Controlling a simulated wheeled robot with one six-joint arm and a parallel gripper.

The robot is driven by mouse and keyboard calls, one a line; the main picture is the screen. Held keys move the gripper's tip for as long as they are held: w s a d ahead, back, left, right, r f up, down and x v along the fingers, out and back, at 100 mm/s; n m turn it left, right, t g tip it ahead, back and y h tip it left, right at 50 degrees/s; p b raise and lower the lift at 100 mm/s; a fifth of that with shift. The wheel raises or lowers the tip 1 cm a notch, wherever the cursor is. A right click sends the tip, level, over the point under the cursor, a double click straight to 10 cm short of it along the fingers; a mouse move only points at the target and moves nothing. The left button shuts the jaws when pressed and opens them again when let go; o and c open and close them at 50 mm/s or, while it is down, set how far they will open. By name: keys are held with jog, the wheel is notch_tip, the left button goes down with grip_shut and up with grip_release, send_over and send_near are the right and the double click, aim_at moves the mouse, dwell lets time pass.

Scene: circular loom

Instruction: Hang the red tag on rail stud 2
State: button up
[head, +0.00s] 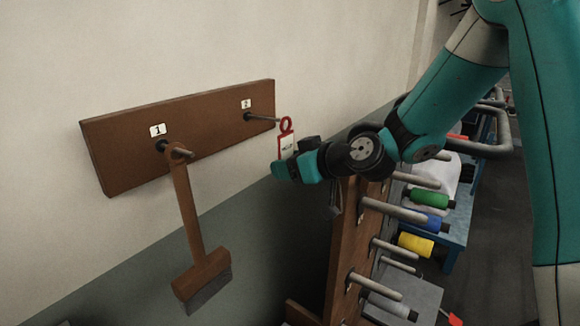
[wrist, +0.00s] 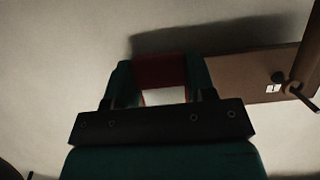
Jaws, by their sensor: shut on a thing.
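The red tag (head: 287,141) has a ring at its top and a white label on its face. My gripper (head: 283,168) is shut on its lower part and holds it upright. The tag's ring is at the free tip of rail stud 2 (head: 262,118); I cannot tell whether the ring is around the tip or just beside it. Stud 2 sticks out of the brown rail (head: 210,128) under a white label "2". In the wrist view the dark red tag (wrist: 160,70) shows between the two fingers of my gripper (wrist: 160,82).
A brush (head: 187,215) hangs on stud 1 (head: 162,146) at the rail's left. Right of the rail stands a wooden rack (head: 345,245) with several pegs, beside green, blue and yellow spools (head: 415,245). The wall around the rail is bare.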

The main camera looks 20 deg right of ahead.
jog(key=shift+w+a, duration=0.15)
jog(key=shift+w, duration=0.1)
dwell(0.4)
jog(key=shift+w+a, duration=0.45)
jog(key=shift+w, duration=0.2)
jog(key=shift+w, duration=0.1)
jog(key=shift+w+a, duration=0.15)
dwell(0.4)
jog(key=shift+f+b, duration=0.25)
jog(key=shift+b, duration=0.05)
dwell(0.4)
jog(key=o, duration=1.1)
